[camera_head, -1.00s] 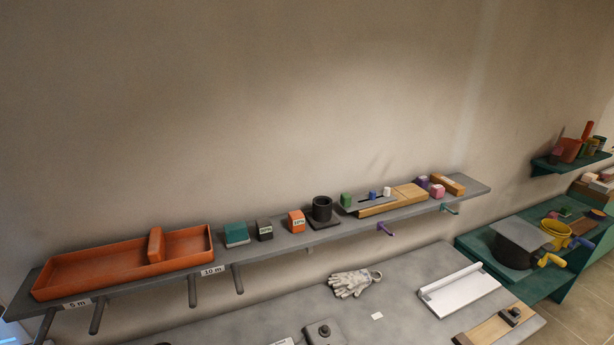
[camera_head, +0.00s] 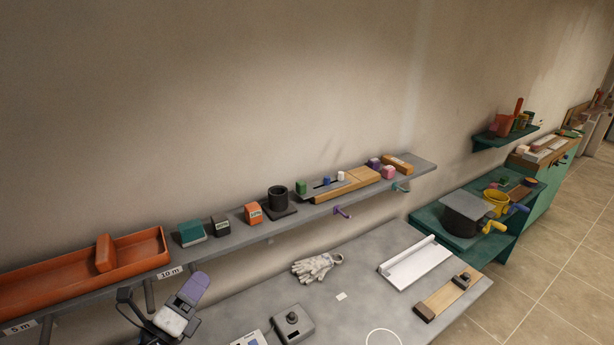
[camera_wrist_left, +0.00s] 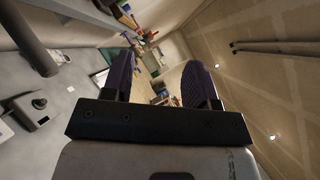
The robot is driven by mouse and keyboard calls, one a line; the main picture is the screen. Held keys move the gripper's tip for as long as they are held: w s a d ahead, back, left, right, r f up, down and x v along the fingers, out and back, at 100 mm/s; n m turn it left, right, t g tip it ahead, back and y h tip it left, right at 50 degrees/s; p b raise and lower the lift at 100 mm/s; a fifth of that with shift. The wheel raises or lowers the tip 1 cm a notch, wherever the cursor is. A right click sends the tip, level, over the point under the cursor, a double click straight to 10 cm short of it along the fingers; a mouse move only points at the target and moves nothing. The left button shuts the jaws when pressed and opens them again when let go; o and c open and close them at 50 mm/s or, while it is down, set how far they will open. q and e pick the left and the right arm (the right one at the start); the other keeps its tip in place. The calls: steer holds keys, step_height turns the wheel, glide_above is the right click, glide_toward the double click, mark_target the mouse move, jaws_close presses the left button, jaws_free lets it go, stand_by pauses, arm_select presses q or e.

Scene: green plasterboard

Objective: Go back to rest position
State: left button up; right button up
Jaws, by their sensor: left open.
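My left gripper (camera_head: 162,287) is in the lower left of the head view, in front of the shelf's lower edge and above the workbench. Its two fingers with purple pads stand apart with nothing between them. The left wrist view also shows the open, empty gripper (camera_wrist_left: 158,78) tilted, with the room and ceiling beyond it. My right gripper is in neither view.
A grey wall shelf (camera_head: 237,235) holds an orange tray (camera_head: 135,252), small blocks and a black cup (camera_head: 278,198). The grey workbench (camera_head: 365,285) below carries gloves (camera_head: 316,267), a white angled piece (camera_head: 415,262) and a grey box (camera_head: 292,322). Open floor lies at right.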

arm_select(q)
step_height(320, 180, up, 4)
steer(key=a+n+t+y, duration=0.2)
steer(key=n+t+y, duration=0.1)
steer(key=n+y, duration=0.7)
steer(key=s+d+f+n+g, duration=0.1)
steer(key=s+f+n+g, duration=0.8)
steer(key=s+f, duration=0.8)
steer(key=s+d+f+n+g, duration=0.2)
steer(key=s+f+n+g, duration=0.75)
steer(key=s+f, duration=0.8)
steer(key=w+a+r+p+v, duration=0.1)
steer(key=w+p+v, duration=0.1)
steer(key=p+v, duration=1.3)
step_height(320, 180, up, 2)
steer(key=shift+r+h, duration=0.15)
steer(key=shift+h, duration=0.25)
